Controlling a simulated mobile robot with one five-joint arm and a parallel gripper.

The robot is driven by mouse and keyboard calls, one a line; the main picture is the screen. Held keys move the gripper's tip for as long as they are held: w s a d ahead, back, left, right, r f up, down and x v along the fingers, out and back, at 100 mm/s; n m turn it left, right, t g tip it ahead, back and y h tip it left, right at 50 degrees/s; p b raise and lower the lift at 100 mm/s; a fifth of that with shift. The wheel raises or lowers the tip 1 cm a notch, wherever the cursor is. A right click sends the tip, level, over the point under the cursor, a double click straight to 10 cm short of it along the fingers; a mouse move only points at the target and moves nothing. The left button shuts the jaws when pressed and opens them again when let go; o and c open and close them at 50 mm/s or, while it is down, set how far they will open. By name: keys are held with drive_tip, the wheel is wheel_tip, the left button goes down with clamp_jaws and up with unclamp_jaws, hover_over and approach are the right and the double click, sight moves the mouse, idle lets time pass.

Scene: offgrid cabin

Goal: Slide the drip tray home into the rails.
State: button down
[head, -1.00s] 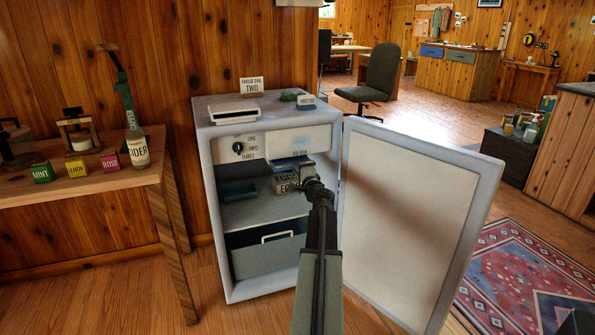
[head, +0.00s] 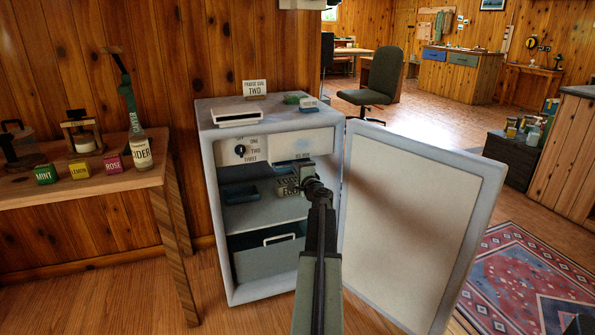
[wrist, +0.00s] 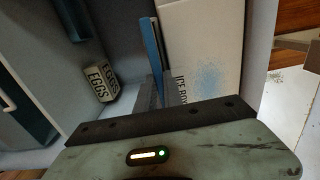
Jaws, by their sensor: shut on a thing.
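The small fridge (head: 222,215) stands open. The ice box (head: 300,147) is at its top right inside, and it also shows in the wrist view (wrist: 205,45). A thin blue slab, which looks like the drip tray (wrist: 151,42), lies along the underside of the ice box. My gripper (head: 308,178) is in the fridge opening just below the ice box, shut on the front end of the tray. In the wrist view my fingers (wrist: 160,93) meet at that end. The rails and the tray's far end are hidden.
An eggs carton (wrist: 100,82) and a blue dish (head: 240,192) sit on the shelf below. The fridge door (head: 420,220) stands open close to the right of my arm. A grey drawer (head: 265,255) fills the bottom. A side table (head: 90,185) stands at left.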

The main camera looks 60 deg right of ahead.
drive_tip(key=shift+w+d, duration=0.4)
drive_tip(key=shift+w, duration=0.15)
drive_tip(key=c, duration=1.4)
unclamp_jaws()
drive_tip(key=v, duration=0.7)
drive_tip(key=shift+s+a, duration=0.2)
drive_tip(key=shift+s, duration=0.1)
